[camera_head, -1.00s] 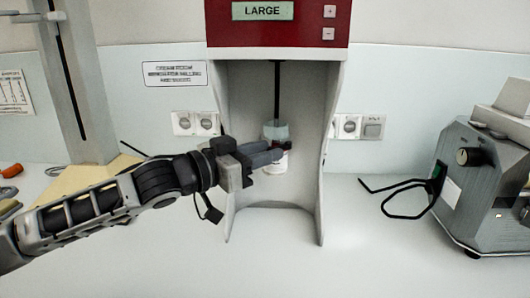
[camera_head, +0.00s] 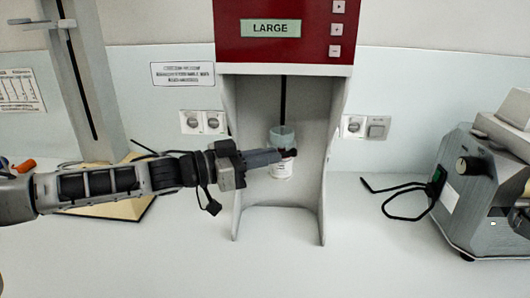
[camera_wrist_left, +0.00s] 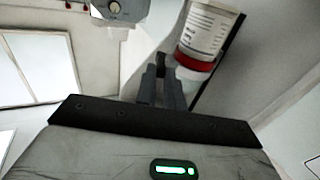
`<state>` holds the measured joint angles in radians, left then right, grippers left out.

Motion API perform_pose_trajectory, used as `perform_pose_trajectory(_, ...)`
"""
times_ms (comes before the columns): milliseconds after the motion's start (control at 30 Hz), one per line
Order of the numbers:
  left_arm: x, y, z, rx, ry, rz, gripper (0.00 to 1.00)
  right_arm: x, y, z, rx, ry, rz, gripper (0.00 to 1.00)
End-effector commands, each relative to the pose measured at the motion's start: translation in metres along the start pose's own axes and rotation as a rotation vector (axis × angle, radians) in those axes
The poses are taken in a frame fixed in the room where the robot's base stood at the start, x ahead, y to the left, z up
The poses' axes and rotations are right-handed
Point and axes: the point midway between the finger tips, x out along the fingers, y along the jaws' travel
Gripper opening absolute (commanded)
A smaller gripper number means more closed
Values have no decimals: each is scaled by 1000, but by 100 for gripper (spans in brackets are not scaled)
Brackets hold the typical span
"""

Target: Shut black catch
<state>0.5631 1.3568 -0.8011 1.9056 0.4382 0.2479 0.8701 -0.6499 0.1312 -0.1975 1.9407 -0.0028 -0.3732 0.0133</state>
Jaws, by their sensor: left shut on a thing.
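The cream mill has a red top with a LARGE display (camera_head: 270,28) and an open grey bay. A white jar (camera_head: 282,170) with a pale clear collar stands upright in the bay. It also shows in the left wrist view (camera_wrist_left: 208,28), with a red ring at its end. My left gripper (camera_head: 283,154) reaches into the bay from the left, across the jar. It is shut on a small dark piece at its fingertips, which looks like the black catch (camera_head: 291,152). The fingers (camera_wrist_left: 160,88) hide most of this piece. My right gripper is not in view.
A grey machine (camera_head: 475,190) with a black cable (camera_head: 400,205) stands to the right. A grey column on a yellowish base (camera_head: 115,208) stands at left. The bay's side walls (camera_head: 325,190) flank the jar. The front counter is clear.

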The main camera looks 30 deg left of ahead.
Motion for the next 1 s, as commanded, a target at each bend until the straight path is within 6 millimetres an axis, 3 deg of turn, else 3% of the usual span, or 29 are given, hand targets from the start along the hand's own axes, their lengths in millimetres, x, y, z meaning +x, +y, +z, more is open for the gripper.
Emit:
perform_pose_trajectory(300, -1, -8, -2, 2, 3, 113, 0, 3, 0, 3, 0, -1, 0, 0)
perform_pose_trajectory(667, -2, -8, 0, -1, -6, 127, 0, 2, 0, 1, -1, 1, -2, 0)
perform_pose_trajectory(767, -2, -8, 0, -1, -7, 126, 29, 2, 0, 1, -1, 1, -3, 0)
perform_pose_trajectory(1000, -2, -10, 0, -1, -7, 121, 32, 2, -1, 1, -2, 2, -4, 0)
